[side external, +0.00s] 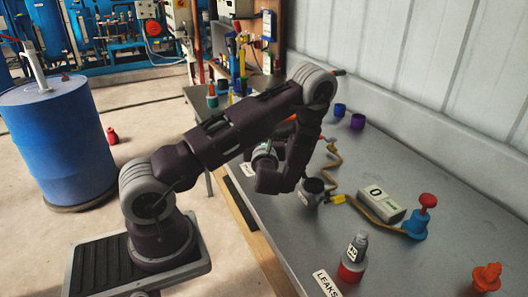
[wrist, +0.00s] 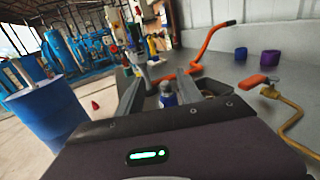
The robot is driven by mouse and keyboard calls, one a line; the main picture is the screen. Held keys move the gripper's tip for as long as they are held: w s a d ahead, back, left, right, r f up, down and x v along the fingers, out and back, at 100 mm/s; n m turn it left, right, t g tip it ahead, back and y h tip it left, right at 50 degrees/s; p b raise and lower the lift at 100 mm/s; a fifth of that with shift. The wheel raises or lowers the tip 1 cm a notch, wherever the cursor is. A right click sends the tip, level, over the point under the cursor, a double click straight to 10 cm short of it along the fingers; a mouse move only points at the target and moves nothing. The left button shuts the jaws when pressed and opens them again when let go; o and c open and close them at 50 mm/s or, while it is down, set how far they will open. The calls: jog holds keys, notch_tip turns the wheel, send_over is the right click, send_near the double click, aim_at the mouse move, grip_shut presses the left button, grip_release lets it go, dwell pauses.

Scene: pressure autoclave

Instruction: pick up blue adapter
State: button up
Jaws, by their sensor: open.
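A small blue cup-shaped piece (side external: 339,109), which looks like the blue adapter, stands upright on the grey bench near the wall. In the wrist view it shows at the upper right (wrist: 240,55), beyond and to the right of the fingers. My gripper (wrist: 160,84) is open, and the blue cup is apart from it. A different piece, with a blue lower part and a pale top (wrist: 168,94), shows between the fingers; I cannot tell whether they touch it. In the side view, my arm largely hides the gripper.
A purple cup (side external: 357,121) stands close to the blue one. An orange-handled hose (side external: 333,160), a dark round cup (side external: 312,188), a meter box (side external: 376,203) and a blue valve with red knob (side external: 416,224) stand on the bench. A red-based bottle (side external: 351,271) is nearer the front.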

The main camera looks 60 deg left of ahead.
jog(key=w+a+f, duration=0.2)
jog(key=w+a, duration=0.1)
jog(key=a, duration=0.3)
jog(key=shift+w+a, duration=0.15)
jog(key=shift+a, duration=0.05)
grip_shut()
dwell(1.2)
